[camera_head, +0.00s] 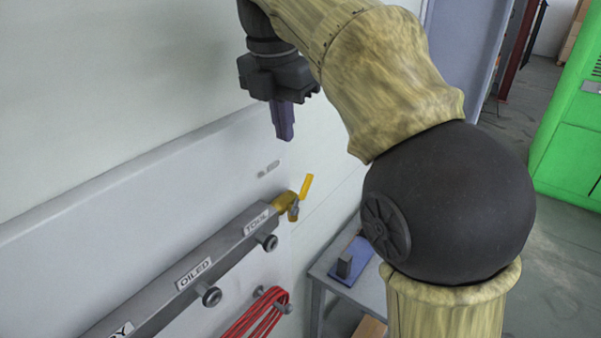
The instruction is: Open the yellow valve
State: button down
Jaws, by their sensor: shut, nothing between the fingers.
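The yellow valve (284,201) sits at the right end of a grey wall-mounted bar, by the label TOOL. Its yellow handle (306,186) sticks up and slightly to the right. My gripper (286,138) points down, above the valve in the picture, with its purple-grey fingers together. It is shut and empty. A gap shows between the fingertips and the handle, and they do not touch. The depth between them is hard to judge from this one view.
The grey bar (158,281) carries labels and dark knobs. Red cable (257,316) hangs on a peg below it. A grey table (322,275) with a blue-grey object stands below right. A green cabinet (571,130) stands at the far right, with open floor before it.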

send_over(301, 192)
jog(key=s+a, duration=0.2)
jog(key=s, duration=0.1)
notch_tip(301, 192, down, 10)
jog(key=shift+w+d+f, duration=0.5)
jog(key=shift+w+f, duration=0.15)
jog(key=shift+w+d+f, duration=0.45)
jog(key=shift+w+f, duration=0.15)
jog(key=shift+w, duration=0.05)
jog(key=shift+a+r+p, duration=0.1)
jog(key=shift+a+p, duration=0.05)
jog(key=shift+p, duration=0.35)
